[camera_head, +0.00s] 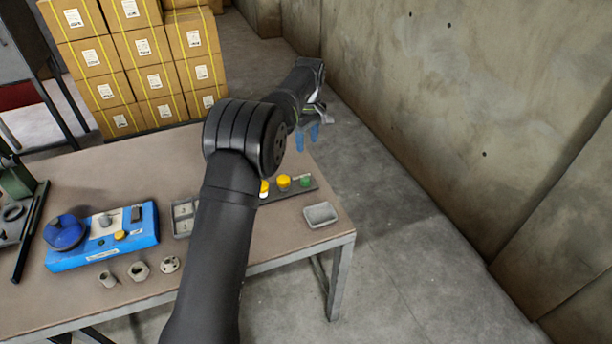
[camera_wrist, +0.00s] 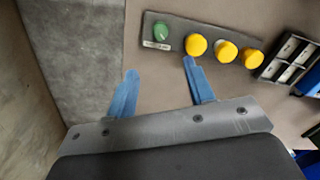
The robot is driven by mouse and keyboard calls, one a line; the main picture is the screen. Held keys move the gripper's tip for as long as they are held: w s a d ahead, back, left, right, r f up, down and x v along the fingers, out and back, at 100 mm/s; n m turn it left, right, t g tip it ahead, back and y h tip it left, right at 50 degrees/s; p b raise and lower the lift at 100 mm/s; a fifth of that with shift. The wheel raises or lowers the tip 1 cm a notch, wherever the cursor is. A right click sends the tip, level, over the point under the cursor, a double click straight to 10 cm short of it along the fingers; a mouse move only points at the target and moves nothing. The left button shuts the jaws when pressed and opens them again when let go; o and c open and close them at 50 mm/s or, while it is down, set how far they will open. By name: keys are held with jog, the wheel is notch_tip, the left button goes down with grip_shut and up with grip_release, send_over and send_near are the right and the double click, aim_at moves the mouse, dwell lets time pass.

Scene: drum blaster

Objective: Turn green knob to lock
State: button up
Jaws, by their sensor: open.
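The green knob (camera_head: 305,182) sits at the right end of a dark grey panel (camera_head: 297,192) on the table, beside yellow knobs (camera_head: 284,182). In the wrist view the green knob (camera_wrist: 161,31) is at the left end of the panel, with a small pale label by it. A row of yellow knobs (camera_wrist: 196,45) runs to its right. My gripper (camera_head: 308,136) has blue fingers, spread apart and empty, raised beyond the panel near the table's far right edge. In the wrist view the open fingers (camera_wrist: 160,70) stay apart from the green knob. My arm partly hides the panel in the head view.
A small grey tray (camera_head: 320,214) lies at the table's right corner. A compartment tray (camera_head: 183,216), a blue device (camera_head: 103,236) and small metal parts (camera_head: 139,270) lie to the left. Stacked boxes (camera_head: 150,70) stand behind. A concrete wall (camera_head: 460,110) is at right.

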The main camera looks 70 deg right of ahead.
aim_at(306, 178)
jog(key=f, duration=1.5)
jog(key=shift+w+a, duration=0.1)
jog(key=shift+a, duration=0.15)
jog(key=c, duration=1)
